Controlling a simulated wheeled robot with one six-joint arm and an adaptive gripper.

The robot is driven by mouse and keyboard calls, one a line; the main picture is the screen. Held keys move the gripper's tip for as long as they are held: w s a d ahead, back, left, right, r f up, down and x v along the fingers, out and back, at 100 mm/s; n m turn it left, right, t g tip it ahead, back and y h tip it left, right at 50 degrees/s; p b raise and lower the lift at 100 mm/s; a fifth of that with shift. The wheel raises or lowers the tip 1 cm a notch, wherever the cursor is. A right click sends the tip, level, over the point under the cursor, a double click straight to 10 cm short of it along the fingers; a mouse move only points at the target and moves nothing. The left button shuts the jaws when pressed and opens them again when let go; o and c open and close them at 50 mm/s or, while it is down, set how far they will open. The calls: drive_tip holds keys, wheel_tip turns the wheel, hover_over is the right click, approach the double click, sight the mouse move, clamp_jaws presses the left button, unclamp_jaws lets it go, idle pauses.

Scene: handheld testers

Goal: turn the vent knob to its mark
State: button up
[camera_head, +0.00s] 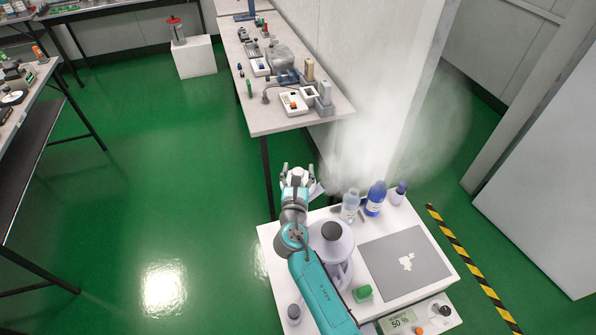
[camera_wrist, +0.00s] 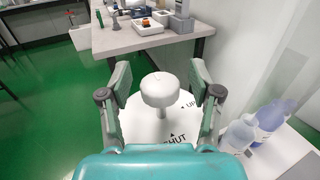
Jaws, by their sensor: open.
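The vent knob (camera_wrist: 160,91) is a white rounded knob in the middle of the wrist view. It stands out from a white round plate (camera_wrist: 150,140) with the black words "SHUT" and "UP" and small black arrowheads. My gripper (camera_wrist: 162,75) is open, with one finger on each side of the knob and a visible gap on both sides. In the head view my gripper (camera_head: 298,170) is above the far left corner of the white cart; the knob is mostly hidden there. I cannot make out a pointer line on the knob.
Bottles (camera_head: 376,198) stand on the white cart (camera_head: 440,262), right of my gripper. A grey mat (camera_head: 385,265) and a humidity display reading 50 % (camera_head: 402,322) are nearer. A bench with handheld devices (camera_head: 310,120) stands beyond. Whitish mist hangs by the pillar. Green floor is clear at left.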

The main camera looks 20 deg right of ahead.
drive_tip(key=c, duration=1.1)
drive_tip(key=shift+c, duration=0.2)
drive_tip(key=shift+m+h, duration=0.3)
drive_tip(key=shift+h, duration=0.1)
drive_tip(key=m+g+h, duration=0.2)
drive_tip(key=h, duration=0.1)
drive_tip(key=shift+a, duration=0.15)
drive_tip(key=m+g+h, duration=0.4)
drive_tip(key=shift+w, duration=0.1)
drive_tip(key=m+g+h, duration=0.1)
drive_tip(key=m+g, duration=0.1)
drive_tip(key=m+g+h, duration=0.1)
drive_tip(key=g, duration=0.2)
drive_tip(key=shift+m+g+h, duration=0.3)
drive_tip(key=shift+m+h, duration=0.1)
drive_tip(key=shift+m+g+h, duration=0.3)
drive_tip(key=shift+m+g, duration=1.2)
drive_tip(key=shift+g, duration=0.8)
drive_tip(key=shift+s+f+m+g, duration=0.1)
drive_tip(key=shift+s+m+g, duration=0.1)
drive_tip(key=shift+m+g, duration=0.35)
